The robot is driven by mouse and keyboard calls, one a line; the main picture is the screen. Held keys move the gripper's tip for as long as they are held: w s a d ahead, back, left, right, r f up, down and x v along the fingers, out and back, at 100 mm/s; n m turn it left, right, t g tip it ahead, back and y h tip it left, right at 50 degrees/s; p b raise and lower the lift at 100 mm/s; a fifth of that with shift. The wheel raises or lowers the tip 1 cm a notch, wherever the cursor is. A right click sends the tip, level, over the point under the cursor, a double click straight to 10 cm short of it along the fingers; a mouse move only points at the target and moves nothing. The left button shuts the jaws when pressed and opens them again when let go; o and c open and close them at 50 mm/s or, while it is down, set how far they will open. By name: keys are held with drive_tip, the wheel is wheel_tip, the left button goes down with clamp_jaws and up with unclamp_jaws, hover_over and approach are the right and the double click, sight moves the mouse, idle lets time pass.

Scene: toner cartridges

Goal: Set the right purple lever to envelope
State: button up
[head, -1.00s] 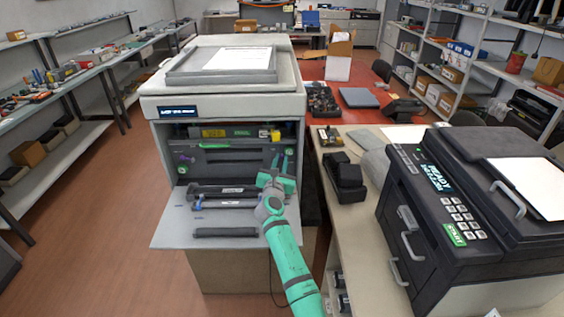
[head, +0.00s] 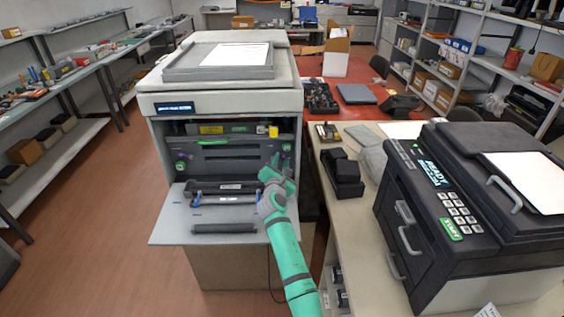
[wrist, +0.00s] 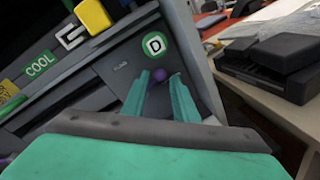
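The right purple lever (wrist: 160,75) shows in the wrist view as a small purple knob below the green "D" badge (wrist: 155,44) on the printer's grey inner panel. My green gripper (wrist: 158,84) has its two fingers apart, one on each side of the knob. I cannot see contact between the fingers and the knob. In the head view my gripper (head: 278,162) is at the right side of the large printer's open front (head: 226,155), and it hides most of the right lever. Another purple knob (head: 181,167) shows at the left of the opening. The envelope mark is not readable.
The printer's open front door (head: 172,226) lies flat below the opening, with dark cartridges (head: 226,188) on it. A side table with a black device (head: 342,178) and a dark printer (head: 470,205) stands at right.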

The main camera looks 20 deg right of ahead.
drive_tip(key=shift+s, duration=0.1)
drive_tip(key=v, duration=0.9)
drive_tip(key=shift+s+a, duration=0.2)
drive_tip(key=shift+s, duration=0.55)
drive_tip(key=shift+a, duration=0.1)
drive_tip(key=shift+a, duration=0.2)
